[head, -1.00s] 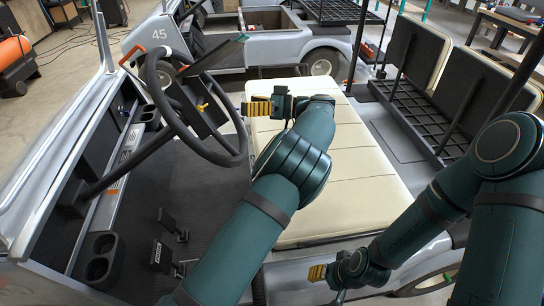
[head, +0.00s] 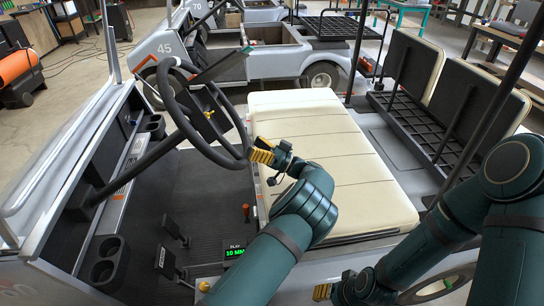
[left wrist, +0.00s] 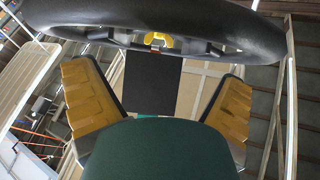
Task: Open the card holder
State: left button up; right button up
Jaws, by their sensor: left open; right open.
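In the left wrist view a black panel (left wrist: 152,85) shows beyond the wheel, between my fingers. My left gripper (head: 265,153) is open and empty, close to the wheel's near right rim, over the seat's left edge; contact cannot be told. My right gripper (head: 322,291) is low at the bottom, in front of the seat, open, with its fingers partly hidden.
The cream seat (head: 325,150) is clear. A green-lit display (head: 235,252), pedals and cup holders (head: 108,260) lie lower left.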

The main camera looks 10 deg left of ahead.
pick_arm(q)
jog(key=v, duration=0.6)
jog(key=shift+s+d, duration=0.1)
dwell(0.4)
